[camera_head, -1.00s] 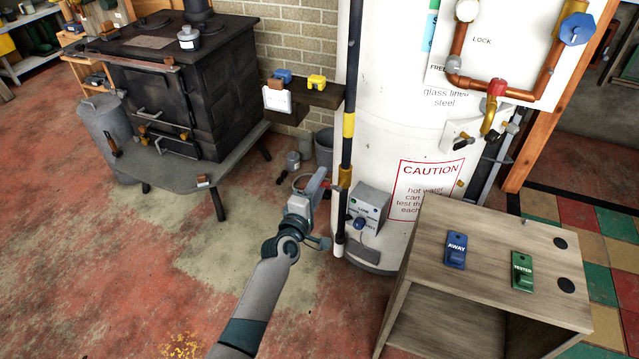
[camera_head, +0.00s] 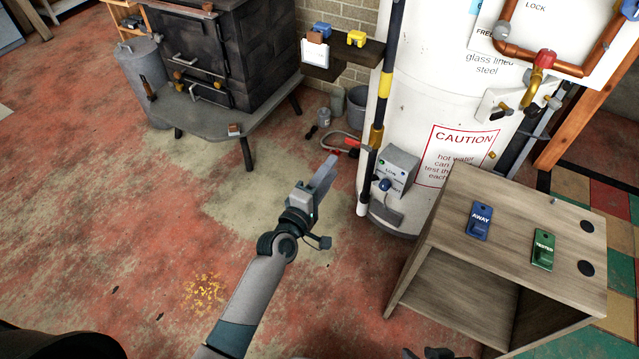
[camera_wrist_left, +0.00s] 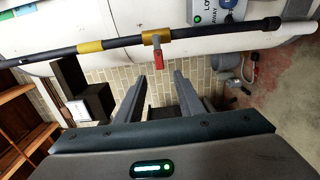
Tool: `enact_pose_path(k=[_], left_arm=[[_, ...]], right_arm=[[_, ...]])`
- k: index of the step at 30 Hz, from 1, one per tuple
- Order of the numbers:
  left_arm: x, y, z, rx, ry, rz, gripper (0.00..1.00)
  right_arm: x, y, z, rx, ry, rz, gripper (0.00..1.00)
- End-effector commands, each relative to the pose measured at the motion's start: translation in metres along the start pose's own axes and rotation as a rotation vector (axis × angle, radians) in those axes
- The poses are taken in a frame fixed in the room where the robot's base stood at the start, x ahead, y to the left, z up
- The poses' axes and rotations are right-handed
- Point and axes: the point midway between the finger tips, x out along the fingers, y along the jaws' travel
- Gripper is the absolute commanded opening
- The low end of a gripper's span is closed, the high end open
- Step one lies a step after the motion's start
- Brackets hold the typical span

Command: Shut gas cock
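In the left wrist view the cock (camera_wrist_left: 156,38) has a red lever (camera_wrist_left: 158,57) that points across the pipe. My left gripper (camera_head: 328,166) is in front of and left of the pipe in the head view, apart from the cock. In the left wrist view its two fingers (camera_wrist_left: 164,84) are spread with nothing between them, and the lever lies beyond their tips. A dark part at the bottom edge looks like my right gripper (camera_head: 436,353), mostly cut off.
A wooden cabinet (camera_head: 510,215) with blue AWAY and green TESTED tags stands right of the heater (camera_head: 440,100). A control box (camera_head: 396,170) is low on the heater. A black stove (camera_head: 215,60) and a wall shelf (camera_head: 345,62) are behind.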

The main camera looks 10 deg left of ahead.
Motion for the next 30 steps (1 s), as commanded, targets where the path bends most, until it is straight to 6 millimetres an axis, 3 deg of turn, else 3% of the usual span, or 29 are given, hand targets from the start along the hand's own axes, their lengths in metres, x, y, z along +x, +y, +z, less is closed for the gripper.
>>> enact_pose_path(k=[3,10,30], left_arm=[[-0.022,0.000,0.000,0.000,-0.001,-0.002,0.34],[-0.044,0.000,0.000,-0.001,-0.001,0.000,0.34],[-0.048,0.000,0.001,0.000,-0.001,-0.001,0.34]], right_arm=[[0.000,0.004,0.000,0.001,-0.008,0.008,0.31],[0.001,0.006,-0.001,0.001,-0.015,0.013,0.31],[-0.002,0.002,0.003,-0.002,-0.015,0.006,0.31]])
